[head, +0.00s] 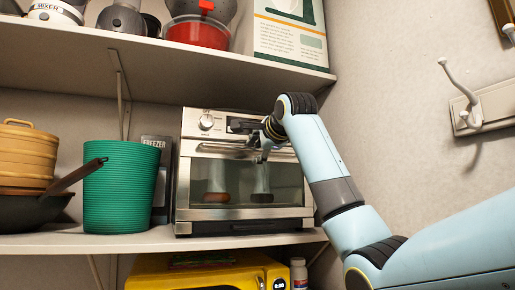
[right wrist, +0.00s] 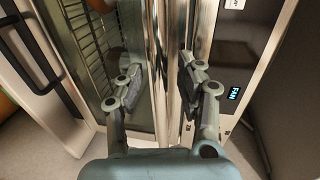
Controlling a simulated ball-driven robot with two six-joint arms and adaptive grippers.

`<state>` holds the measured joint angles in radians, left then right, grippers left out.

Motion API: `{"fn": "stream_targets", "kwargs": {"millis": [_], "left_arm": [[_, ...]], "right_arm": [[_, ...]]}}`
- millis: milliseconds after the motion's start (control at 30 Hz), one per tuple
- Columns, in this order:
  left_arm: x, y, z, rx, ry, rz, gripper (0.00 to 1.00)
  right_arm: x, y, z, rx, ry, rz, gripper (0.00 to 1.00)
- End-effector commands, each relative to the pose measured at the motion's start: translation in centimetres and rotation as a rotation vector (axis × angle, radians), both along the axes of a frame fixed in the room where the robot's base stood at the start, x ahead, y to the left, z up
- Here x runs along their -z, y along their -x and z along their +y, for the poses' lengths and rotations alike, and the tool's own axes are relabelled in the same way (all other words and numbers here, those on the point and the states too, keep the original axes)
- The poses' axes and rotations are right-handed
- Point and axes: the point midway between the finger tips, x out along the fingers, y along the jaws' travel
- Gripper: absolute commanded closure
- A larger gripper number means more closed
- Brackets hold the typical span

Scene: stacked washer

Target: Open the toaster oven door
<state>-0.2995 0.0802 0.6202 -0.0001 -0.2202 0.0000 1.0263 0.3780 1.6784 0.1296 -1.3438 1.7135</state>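The toaster oven (head: 245,216) is a steel box on the middle shelf, its glass door (head: 240,182) shut. A steel bar handle (head: 215,149) runs along the door's top edge. My right gripper (head: 262,152) is at the right half of the handle, reaching in from the right. In the right wrist view the gripper (right wrist: 162,88) is open, its fingers apart on either side of the shiny handle bar (right wrist: 161,60). I cannot tell whether either finger touches the bar. The dark glass (right wrist: 105,60) with the wire rack shows at left there. My left gripper is in neither view.
A green ribbed basket (head: 121,186), a dark pan (head: 30,210) and wooden steamers (head: 28,155) stand left of the oven. An upper shelf (head: 200,62) with boxes and bowls hangs above. A yellow appliance (head: 200,275) is below. Wall hooks (head: 470,105) are at right.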

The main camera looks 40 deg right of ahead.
Motion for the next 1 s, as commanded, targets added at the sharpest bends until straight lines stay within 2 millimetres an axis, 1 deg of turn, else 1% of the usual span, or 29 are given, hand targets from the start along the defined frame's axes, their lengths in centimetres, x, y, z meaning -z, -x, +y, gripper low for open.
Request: {"fn": "stream_targets", "kwargs": {"millis": [100,133,400,867,1000], "left_arm": [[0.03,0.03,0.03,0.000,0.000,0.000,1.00],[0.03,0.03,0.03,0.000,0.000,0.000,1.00],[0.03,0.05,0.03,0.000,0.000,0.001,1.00],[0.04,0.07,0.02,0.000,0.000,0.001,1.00],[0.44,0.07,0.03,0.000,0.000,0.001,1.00]], "right_arm": [[0.04,0.01,0.01,0.000,0.000,0.000,0.63],[0.04,0.01,0.01,0.000,0.000,0.000,0.65],[0.01,0.04,0.03,0.000,0.000,0.000,1.00],[0.00,0.04,0.03,-0.001,0.000,0.000,1.00],[0.14,0.20,0.07,0.000,0.002,-0.008,1.00]]}}
